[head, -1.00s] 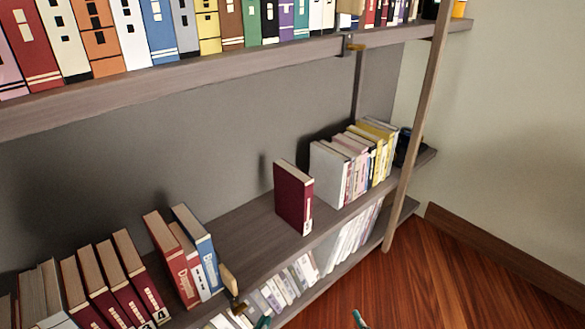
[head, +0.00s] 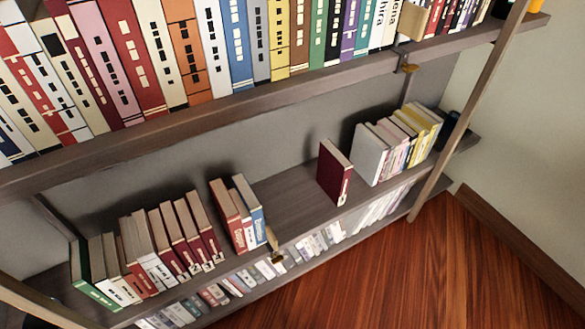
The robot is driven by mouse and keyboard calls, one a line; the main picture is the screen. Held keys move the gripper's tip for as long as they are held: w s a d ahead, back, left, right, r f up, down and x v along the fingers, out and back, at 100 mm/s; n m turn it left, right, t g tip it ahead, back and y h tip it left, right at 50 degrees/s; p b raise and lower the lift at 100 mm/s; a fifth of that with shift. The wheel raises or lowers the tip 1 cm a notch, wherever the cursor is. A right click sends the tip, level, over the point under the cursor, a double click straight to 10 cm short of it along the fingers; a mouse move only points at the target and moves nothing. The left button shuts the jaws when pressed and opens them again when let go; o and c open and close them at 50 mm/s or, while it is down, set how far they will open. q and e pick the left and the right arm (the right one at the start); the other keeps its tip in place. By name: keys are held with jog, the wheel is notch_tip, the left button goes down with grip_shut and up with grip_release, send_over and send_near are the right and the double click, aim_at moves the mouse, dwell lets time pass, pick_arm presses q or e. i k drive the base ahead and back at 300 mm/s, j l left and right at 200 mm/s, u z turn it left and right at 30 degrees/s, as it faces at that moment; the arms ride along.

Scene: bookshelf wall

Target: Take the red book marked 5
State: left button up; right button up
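A dark red book (head: 334,173) stands upright and alone on the middle shelf (head: 290,195), with clear space on both sides. Its spine has a small white label at the bottom; the mark on it is too small to read. Several similar dark red books (head: 206,228) with small white labels stand in the row to the left on the same shelf. Neither of my grippers shows in the head view now.
A grey book (head: 368,155) starts a row at right. The upper shelf (head: 200,118) overhangs. A slanted post (head: 465,112) stands at right. The wooden floor (head: 420,265) is clear.

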aim_at(334, 169)
jog(key=i+l+u, duration=0.15)
jog(key=l+u, duration=0.3)
jog(key=l, duration=0.75)
jog(key=k+l+u, duration=0.1)
jog(key=l+u, duration=0.4)
jog(key=l, duration=0.7)
